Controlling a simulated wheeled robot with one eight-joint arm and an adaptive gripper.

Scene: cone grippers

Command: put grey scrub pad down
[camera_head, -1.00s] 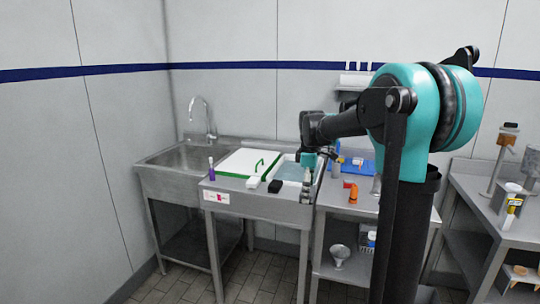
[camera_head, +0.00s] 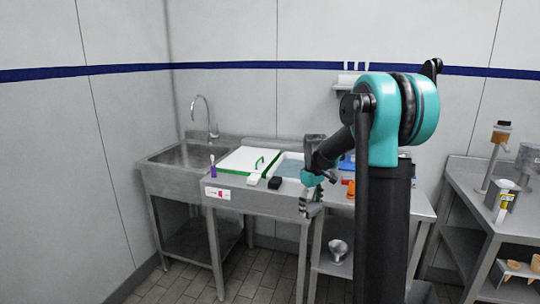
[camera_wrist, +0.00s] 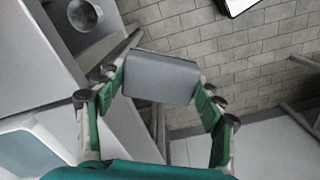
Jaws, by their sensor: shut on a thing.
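The grey scrub pad (camera_wrist: 161,78) is a dark grey block with rounded edges, held between the green-lined fingers in the wrist view. My gripper (camera_head: 310,208) hangs in front of the steel counter's front edge in the head view, fingers pointing down. It is shut on the pad, with brick-patterned floor behind the pad in the wrist view. In the head view I cannot make out the pad apart from the fingers.
A sink (camera_head: 187,156) is at left. A white board with green edging (camera_head: 243,161), a black block (camera_head: 275,183) and a purple bottle (camera_head: 212,166) are on the counter. An orange item (camera_head: 351,189) is beside my arm. A metal funnel (camera_head: 338,249) is on the shelf below.

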